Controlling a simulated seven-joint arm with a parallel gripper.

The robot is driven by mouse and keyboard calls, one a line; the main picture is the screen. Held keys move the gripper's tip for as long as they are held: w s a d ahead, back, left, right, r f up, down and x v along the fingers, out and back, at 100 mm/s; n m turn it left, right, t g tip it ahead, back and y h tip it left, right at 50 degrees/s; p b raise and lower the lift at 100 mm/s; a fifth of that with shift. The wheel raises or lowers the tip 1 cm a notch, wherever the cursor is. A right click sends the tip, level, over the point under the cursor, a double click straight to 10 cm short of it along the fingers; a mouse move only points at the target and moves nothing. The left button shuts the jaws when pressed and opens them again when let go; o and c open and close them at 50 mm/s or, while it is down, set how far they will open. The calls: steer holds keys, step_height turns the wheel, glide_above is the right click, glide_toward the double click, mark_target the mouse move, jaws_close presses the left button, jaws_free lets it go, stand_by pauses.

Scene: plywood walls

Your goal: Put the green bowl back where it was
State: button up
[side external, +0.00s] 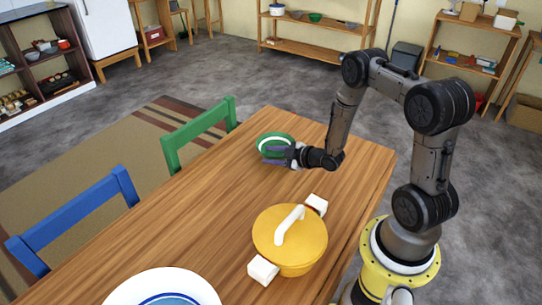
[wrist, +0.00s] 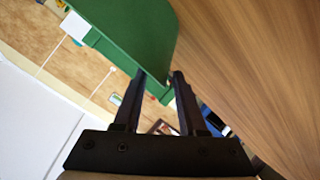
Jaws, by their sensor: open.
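The green bowl (side external: 276,140) stands upright near the far end of the wooden table in the side view. Its green outer wall (wrist: 130,38) fills the upper middle of the wrist view. My gripper (side external: 272,154) is low at the near side of the bowl, its fingers overlapping the bowl's side in the picture. In the wrist view my gripper (wrist: 158,76) has its two fingers apart, with the bowl's edge reaching between the fingertips. I cannot tell whether a finger touches the bowl. The fingers hide part of the bowl's near side.
A yellow lidded pot (side external: 290,247) with white handles sits nearer on the table (side external: 200,213). A white plate with blue rings (side external: 163,287) is at the near edge. Green (side external: 200,133) and blue (side external: 75,215) chairs stand along the left side. The table between is clear.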

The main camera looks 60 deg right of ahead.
steer(key=v, duration=1.1)
step_height(320, 180, up, 17)
steer(key=a+m+g+h, duration=0.3)
steer(key=m+g, duration=0.1)
steer(key=g, duration=0.1)
steer(key=s+a+r+m+g+y, duration=0.1)
steer(key=s+a+r+m, duration=0.1)
steer(key=s+a, duration=0.4)
steer(key=s+a+r+m+g+y, duration=0.1)
steer(key=s+a+r, duration=0.4)
steer(key=s, duration=0.7)
steer(key=shift+a+m+g+y, duration=0.4)
steer(key=shift+a+m+y, duration=0.1)
steer(key=shift+a, duration=0.55)
steer(key=shift+s, duration=0.1)
